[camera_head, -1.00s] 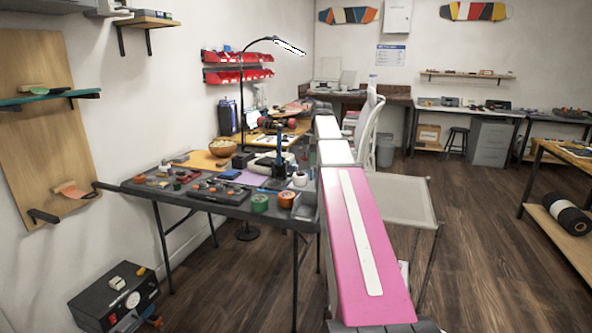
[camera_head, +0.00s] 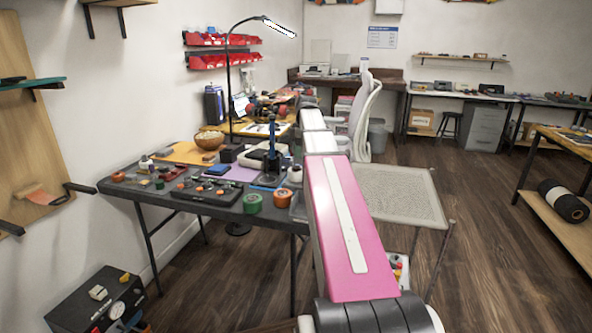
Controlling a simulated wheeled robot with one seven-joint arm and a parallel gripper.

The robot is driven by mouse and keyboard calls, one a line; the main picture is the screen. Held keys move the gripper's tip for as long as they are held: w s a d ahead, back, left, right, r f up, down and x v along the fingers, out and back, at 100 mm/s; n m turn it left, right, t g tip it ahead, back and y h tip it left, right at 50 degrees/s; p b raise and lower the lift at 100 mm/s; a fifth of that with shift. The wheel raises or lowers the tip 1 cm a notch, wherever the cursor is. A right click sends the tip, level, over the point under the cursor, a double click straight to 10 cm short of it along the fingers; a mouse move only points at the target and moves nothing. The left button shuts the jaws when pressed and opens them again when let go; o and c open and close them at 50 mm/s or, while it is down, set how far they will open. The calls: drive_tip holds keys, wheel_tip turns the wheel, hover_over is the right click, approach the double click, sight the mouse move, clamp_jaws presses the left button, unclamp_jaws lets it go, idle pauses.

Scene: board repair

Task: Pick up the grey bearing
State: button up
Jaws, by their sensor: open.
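I cannot pick out the grey bearing among the small parts on the dark workbench (camera_head: 275,217). Several small items lie on its left part, too small to tell apart. A black tray (camera_head: 207,194) with orange and dark round parts sits near the front edge. My pink and white arm stretches away from the camera, past the bench's right end, and hides part of it. I cannot make out my gripper at the far end of the arm.
A blue-black upright tool (camera_head: 271,155) and a wooden bowl (camera_head: 209,140) stand behind. A mesh-topped table (camera_head: 400,190) is right of my arm. Open floor lies farther right.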

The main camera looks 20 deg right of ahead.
sight(296, 167)
drive_tip(key=shift+w+a+f, duration=0.1)
drive_tip(key=shift+a+f, duration=0.1)
drive_tip(key=shift+f, duration=1.45)
drive_tip(key=shift+w+a+f, duration=0.1)
drive_tip(key=shift+a+f, duration=0.05)
drive_tip(key=shift+f, duration=1.5)
clamp_jaws()
